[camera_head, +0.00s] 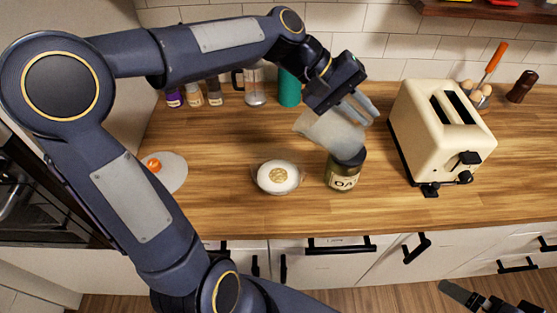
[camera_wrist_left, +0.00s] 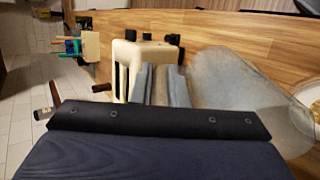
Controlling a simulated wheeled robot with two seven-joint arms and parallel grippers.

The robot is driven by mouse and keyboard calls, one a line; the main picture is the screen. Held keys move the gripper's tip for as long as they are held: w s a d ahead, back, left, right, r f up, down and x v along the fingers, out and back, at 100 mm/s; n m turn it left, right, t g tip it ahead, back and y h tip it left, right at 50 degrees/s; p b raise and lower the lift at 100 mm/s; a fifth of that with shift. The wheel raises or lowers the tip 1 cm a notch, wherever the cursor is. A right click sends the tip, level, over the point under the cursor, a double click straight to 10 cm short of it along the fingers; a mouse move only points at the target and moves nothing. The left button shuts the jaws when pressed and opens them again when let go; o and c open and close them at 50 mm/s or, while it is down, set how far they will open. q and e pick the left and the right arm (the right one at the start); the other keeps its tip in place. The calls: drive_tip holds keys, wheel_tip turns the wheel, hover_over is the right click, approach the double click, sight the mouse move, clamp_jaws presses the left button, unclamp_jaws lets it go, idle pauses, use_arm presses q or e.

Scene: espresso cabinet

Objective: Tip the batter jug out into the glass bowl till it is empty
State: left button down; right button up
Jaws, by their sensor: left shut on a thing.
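My left gripper (camera_head: 362,112) is shut on a translucent pale jug (camera_head: 328,131). The jug is held tilted above the counter, up and to the right of the glass bowl in the head view and apart from it. It also shows in the left wrist view (camera_wrist_left: 225,82), just beyond the fingers. I cannot tell how much batter is in it. The glass bowl (camera_head: 278,177) stands upright on the counter with white contents and a tan patch in the middle. Its edge shows at the right of the left wrist view (camera_wrist_left: 306,98). My right gripper (camera_head: 456,293) is low at the right, partly out of frame.
A dark-lidded jar (camera_head: 343,173) stands in front of the jug, overlapping it in view. A cream toaster (camera_head: 440,130) is close on the right. A pale disc with an orange thing (camera_head: 170,172) lies left of the bowl. Small jars and a green container (camera_head: 289,88) line the back.

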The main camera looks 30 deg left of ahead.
use_arm(q)
drive_tip(key=shift+w+d+r+g+y+p, duration=0.15)
drive_tip(key=shift+d+y+p, duration=0.3)
drive_tip(key=shift+p, duration=0.7)
drive_tip(key=shift+d+f+g+y+p, duration=0.15)
drive_tip(key=shift+d+y+p, duration=0.3)
drive_tip(key=shift+p, duration=0.7)
drive_tip(key=w+d+f+g+y, duration=0.2)
drive_tip(key=d+f+y, duration=0.3)
drive_tip(key=y, duration=0.3)
drive_tip(key=shift+d+f, duration=0.3)
drive_tip(key=shift+d, duration=0.25)
